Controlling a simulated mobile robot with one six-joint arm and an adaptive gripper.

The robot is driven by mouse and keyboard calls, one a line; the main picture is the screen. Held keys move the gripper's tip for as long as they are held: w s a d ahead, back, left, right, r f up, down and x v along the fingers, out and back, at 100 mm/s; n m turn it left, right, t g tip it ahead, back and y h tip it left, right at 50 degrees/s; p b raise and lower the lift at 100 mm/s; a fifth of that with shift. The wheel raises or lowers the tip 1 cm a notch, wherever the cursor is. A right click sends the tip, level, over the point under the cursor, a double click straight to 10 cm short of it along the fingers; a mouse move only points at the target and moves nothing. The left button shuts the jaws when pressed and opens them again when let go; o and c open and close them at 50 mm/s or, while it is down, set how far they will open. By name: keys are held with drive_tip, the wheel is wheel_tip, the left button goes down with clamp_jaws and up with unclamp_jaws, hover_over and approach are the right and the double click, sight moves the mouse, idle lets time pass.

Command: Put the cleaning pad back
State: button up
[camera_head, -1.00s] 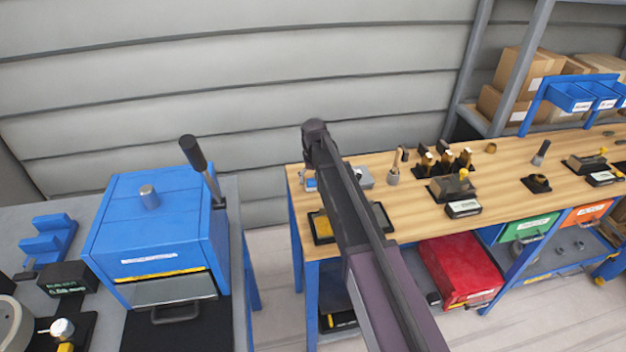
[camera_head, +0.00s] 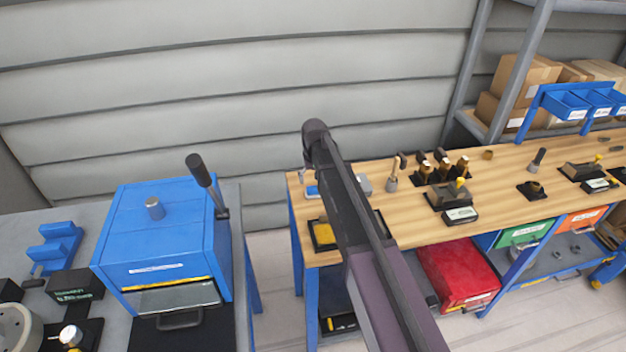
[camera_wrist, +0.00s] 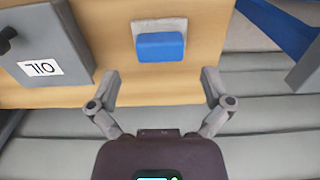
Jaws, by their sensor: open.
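A blue pad (camera_wrist: 160,46) sits on a small grey plate (camera_wrist: 143,26) on the wooden bench, near its edge. I take it to be the cleaning pad. It also shows in the head view as a small blue patch (camera_head: 312,190) at the bench's left end, partly hidden by my arm. My gripper (camera_wrist: 161,82) is open and empty, its fingers spread wide on either side of the pad's line. The pad lies ahead of the fingertips, apart from them. In the head view my arm hides most of the gripper.
A tray with a yellow block (camera_head: 323,233) lies at the bench front. A brush in a holder (camera_head: 392,182) stands further right. A blue machine (camera_head: 165,240) stands left, across a gap.

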sight(314, 187)
wheel_tip(314, 187, up, 9)
drive_tip(key=p, duration=0.8)
drive_tip(key=shift+d+f, duration=0.1)
drive_tip(key=shift+f, duration=0.05)
idle(0.6)
drive_tip(key=s+d+m, duration=0.3)
drive_tip(key=s+d, duration=1.9)
drive_tip(key=s, duration=0.4)
drive_tip(key=shift+s+d, duration=0.2)
drive_tip(key=shift+d, duration=0.2)
